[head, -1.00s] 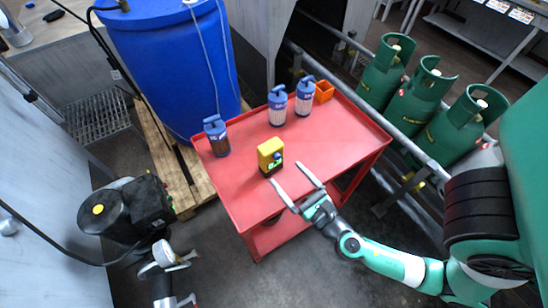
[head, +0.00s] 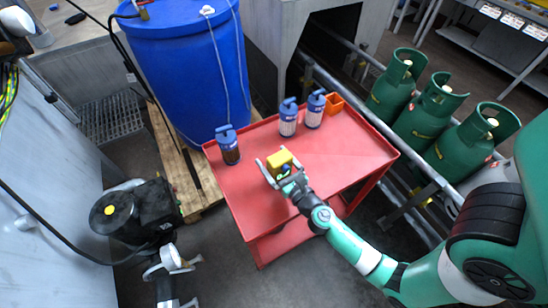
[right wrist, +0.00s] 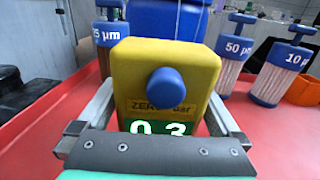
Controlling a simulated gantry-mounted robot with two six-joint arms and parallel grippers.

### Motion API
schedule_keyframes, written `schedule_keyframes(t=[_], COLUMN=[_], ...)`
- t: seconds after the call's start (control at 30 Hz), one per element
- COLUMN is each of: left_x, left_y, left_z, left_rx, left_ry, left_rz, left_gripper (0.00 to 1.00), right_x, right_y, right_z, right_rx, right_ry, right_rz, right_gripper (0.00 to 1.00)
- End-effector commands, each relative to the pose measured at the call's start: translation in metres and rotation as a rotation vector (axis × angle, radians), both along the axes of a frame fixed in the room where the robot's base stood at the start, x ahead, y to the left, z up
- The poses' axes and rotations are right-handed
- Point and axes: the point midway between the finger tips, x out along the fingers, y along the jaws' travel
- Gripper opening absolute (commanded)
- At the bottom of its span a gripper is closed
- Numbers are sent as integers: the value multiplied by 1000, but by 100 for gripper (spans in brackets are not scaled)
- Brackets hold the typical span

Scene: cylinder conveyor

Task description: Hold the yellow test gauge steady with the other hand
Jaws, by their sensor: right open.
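My right gripper (head: 277,164) is open, with one finger on each side of the gauge. In the right wrist view a small gap shows beside the gauge's lower sides; contact is not clear. My left gripper is not in view.
Blue-capped filter cylinders stand at the cart's left (head: 229,148) and back (head: 288,118), (head: 315,110), beside an orange holder (head: 335,103). A blue drum (head: 185,70) is behind; green gas bottles (head: 440,105) stand right. The cart's right side is clear.

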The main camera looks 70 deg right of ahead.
Motion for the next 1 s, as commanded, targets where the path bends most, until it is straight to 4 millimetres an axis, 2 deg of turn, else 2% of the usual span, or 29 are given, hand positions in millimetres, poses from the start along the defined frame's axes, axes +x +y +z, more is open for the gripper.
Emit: schedule_keyframes(t=[0.23,0.27,0.7,0.73,1.0], left_x=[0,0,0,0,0], left_y=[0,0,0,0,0], left_z=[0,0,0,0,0], left_rx=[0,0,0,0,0], left_ry=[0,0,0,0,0], left_rz=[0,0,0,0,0], left_gripper=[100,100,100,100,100], right_x=[1,1,1,1,1], right_y=[-1,-1,-1,-1,-1], right_z=[0,0,0,0,0], right_rx=[0,0,1,1,1], right_ry=[0,0,-1,-1,-1], right_rz=[1,0,0,0,0], right_gripper=[100,96,17,88,39])
